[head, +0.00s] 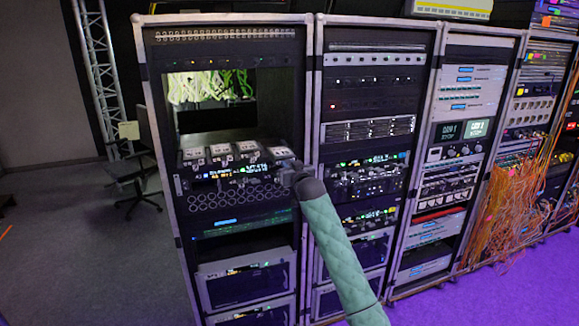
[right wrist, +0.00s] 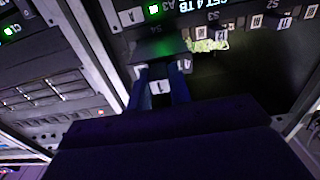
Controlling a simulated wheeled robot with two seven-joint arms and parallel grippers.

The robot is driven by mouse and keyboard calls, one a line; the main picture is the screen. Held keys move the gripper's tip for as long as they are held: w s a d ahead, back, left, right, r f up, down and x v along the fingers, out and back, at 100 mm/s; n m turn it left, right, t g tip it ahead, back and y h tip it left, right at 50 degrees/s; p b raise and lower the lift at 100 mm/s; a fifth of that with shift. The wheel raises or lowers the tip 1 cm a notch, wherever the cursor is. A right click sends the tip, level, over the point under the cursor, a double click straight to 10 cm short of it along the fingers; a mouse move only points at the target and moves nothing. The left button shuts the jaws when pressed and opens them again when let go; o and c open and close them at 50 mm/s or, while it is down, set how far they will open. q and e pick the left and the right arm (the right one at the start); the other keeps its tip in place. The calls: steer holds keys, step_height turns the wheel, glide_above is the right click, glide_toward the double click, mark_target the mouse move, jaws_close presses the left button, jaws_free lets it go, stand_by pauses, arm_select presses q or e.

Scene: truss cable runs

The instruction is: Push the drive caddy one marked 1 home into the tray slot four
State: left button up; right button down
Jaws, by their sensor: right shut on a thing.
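The drive caddy marked 1 (right wrist: 158,87) shows its white label between the two fingers of my right gripper (right wrist: 160,82) in the right wrist view. The gripper is shut on it. A dark block lit green lies just beyond the fingertips, beside the label S4 (right wrist: 154,29) on the tray (right wrist: 190,18). How deep the caddy sits in the slot cannot be told. In the head view my right gripper (head: 287,172) is at the right end of the tray front (head: 215,178), and the caddy is hidden there. My left gripper is not in view.
Several pale-labelled units (head: 220,151) sit in a row on top of the tray. The left rack's post (head: 310,130) stands close to the right of my gripper. An open bay with green cables (head: 210,87) is above. Loose orange cables (head: 490,215) hang at the right.

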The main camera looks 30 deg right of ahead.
mark_target(287, 159)
steer(key=shift+x, duration=1.55)
stand_by(0.4)
steer(key=shift+w, duration=0.1)
steer(key=shift+b+x, duration=0.35)
steer(key=shift+x, duration=1.05)
steer(key=shift+b+x, duration=0.3)
steer(key=shift+x, duration=1.2)
steer(key=shift+w+d+f, duration=0.1)
steer(key=shift+w+d, duration=0.2)
steer(key=shift+w, duration=0.3)
steer(key=c, duration=1.2)
jaws_free()
steer(key=shift+b, duration=0.3)
steer(key=shift+f, duration=0.1)
